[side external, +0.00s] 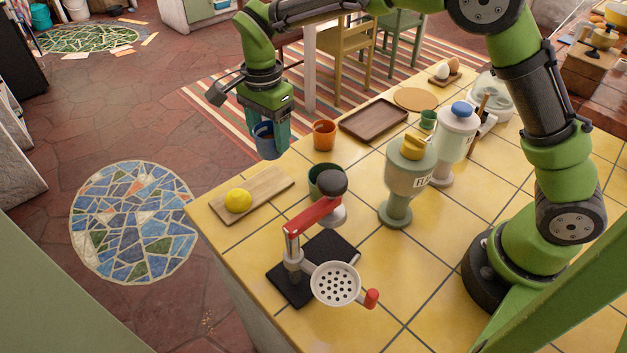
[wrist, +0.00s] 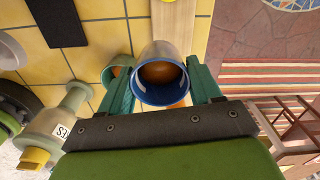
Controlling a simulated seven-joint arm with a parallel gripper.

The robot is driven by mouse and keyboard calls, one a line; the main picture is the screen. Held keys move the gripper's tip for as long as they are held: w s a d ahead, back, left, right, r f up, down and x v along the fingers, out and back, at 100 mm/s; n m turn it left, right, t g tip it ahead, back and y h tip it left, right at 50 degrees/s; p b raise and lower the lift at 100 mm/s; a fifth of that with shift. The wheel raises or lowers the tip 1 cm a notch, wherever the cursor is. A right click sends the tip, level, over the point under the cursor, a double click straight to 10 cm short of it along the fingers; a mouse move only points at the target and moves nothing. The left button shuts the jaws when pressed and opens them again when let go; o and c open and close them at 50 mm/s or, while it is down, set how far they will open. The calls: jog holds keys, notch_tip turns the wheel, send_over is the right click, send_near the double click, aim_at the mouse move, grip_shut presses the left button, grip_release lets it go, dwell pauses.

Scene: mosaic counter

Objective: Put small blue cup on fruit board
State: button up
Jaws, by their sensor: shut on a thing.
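The small blue cup (side external: 266,143) hangs upright in my gripper (side external: 268,128), which is shut on it well above the counter's far left edge. In the wrist view the blue cup (wrist: 160,72) shows from above, between the two green fingers (wrist: 161,80), with a brownish inside. The fruit board (side external: 262,190), a pale wooden board with a yellow lemon (side external: 238,201) on it, lies at the counter's left edge. In the wrist view part of the fruit board (wrist: 173,20) shows just beyond the cup.
The floor drops away to the left.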

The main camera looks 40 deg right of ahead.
jog(key=shift+w+f+m, duration=0.15)
jog(key=shift+w+m, duration=0.35)
jog(key=shift+w, duration=0.4)
jog(key=shift+w+a, duration=0.1)
jog(key=shift+w, duration=0.15)
jog(key=shift+f+m, duration=0.25)
jog(key=shift+m, duration=0.15)
notch_tip(320, 180, down, 9)
jog(key=shift+r, duration=0.1)
jog(key=o, duration=1.1)
jog(key=shift+f, duration=0.2)
jog(key=shift+o, duration=0.2)
